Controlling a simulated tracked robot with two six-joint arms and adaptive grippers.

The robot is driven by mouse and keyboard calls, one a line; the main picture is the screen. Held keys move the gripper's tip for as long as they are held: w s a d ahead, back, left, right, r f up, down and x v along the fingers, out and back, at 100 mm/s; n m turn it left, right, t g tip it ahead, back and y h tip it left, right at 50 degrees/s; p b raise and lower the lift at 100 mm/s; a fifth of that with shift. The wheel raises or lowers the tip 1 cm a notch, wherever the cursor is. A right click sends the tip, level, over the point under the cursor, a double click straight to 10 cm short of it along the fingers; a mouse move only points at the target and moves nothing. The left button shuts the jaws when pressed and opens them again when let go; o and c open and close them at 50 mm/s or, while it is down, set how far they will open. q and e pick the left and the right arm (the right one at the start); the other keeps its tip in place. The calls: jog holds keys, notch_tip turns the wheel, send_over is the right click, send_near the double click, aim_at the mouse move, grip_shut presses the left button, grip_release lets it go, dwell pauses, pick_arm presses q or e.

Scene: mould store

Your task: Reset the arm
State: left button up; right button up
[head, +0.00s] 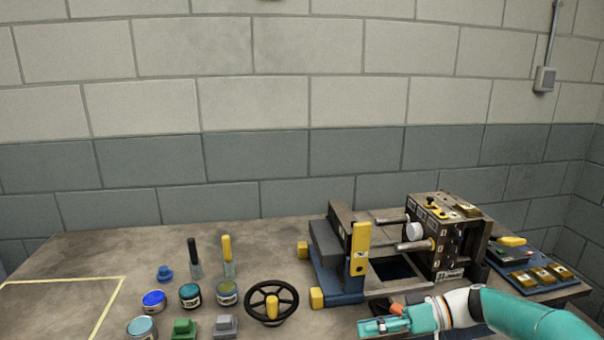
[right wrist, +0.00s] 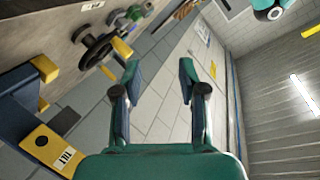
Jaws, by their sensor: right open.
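My right arm (head: 520,312) comes in teal from the lower right of the head view. Its right gripper (head: 384,326) is just in front of the mould fixture (head: 355,283), near the bottom edge of the view. In the right wrist view the two fingers of the right gripper (right wrist: 160,78) are spread apart with nothing between them, and floor shows behind the gap. My left gripper does not show in either view.
The fixture carries a dark mould block (head: 450,235) and a yellow lever (head: 360,248). A black handwheel (head: 272,303), paint tins (head: 190,294) and two brushes (head: 227,255) stand to its left. A blue tray (head: 540,279) lies right. A yellow-outlined area (head: 60,310) at far left looks empty.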

jog(key=s+f+m+h+p, duration=0.1)
jog(key=s+f+m+h, duration=0.2)
jog(key=f, duration=0.4)
jog(key=s+f+m+g+h+p, duration=0.1)
jog(key=s+f+m+h, duration=0.1)
jog(key=s+f, duration=0.35)
jog(key=s+f+m+h+p, duration=0.2)
jog(key=f+m, duration=0.1)
jog(key=f, duration=0.5)
jog(key=s+f+m+h+p, duration=0.1)
jog(key=s+f+h, duration=0.1)
jog(key=s, duration=0.6)
jog(key=s+a+f+m+h+p, duration=0.1)
jog(key=s+f+m+p, duration=0.1)
jog(key=s, duration=0.7)
jog(key=shift+a+f+t+h, duration=0.2)
jog(key=shift+f+t+h, duration=0.2)
jog(key=shift+f, duration=0.5)
